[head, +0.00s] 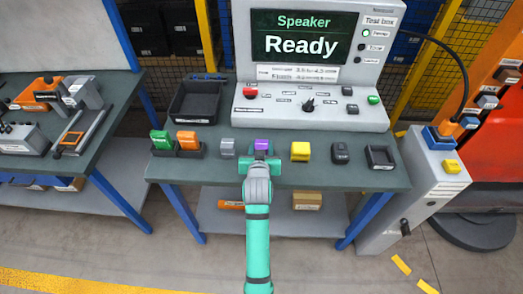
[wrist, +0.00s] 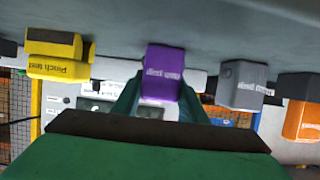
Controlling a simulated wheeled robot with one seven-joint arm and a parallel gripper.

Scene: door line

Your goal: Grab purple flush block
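The purple flush block (head: 261,145) stands in the row on the green-grey bench, between a grey block and a yellow block. In the wrist view the purple block (wrist: 162,74) hangs upside down in the picture, its label facing me. My gripper (head: 261,159) is at the near side of the block, low over the bench. In the wrist view my gripper (wrist: 160,100) has its two teal fingers apart, one on each side of the block. The fingertips are partly hidden behind the block, so I cannot tell whether they touch it.
Close to the left stands the grey block (head: 227,147), with orange (head: 187,140) and green (head: 160,140) blocks beyond. To the right are the yellow block (head: 300,151), a dark block (head: 340,152) and an empty black holder (head: 381,157). Behind stands the test console (head: 310,115) reading "Speaker Ready".

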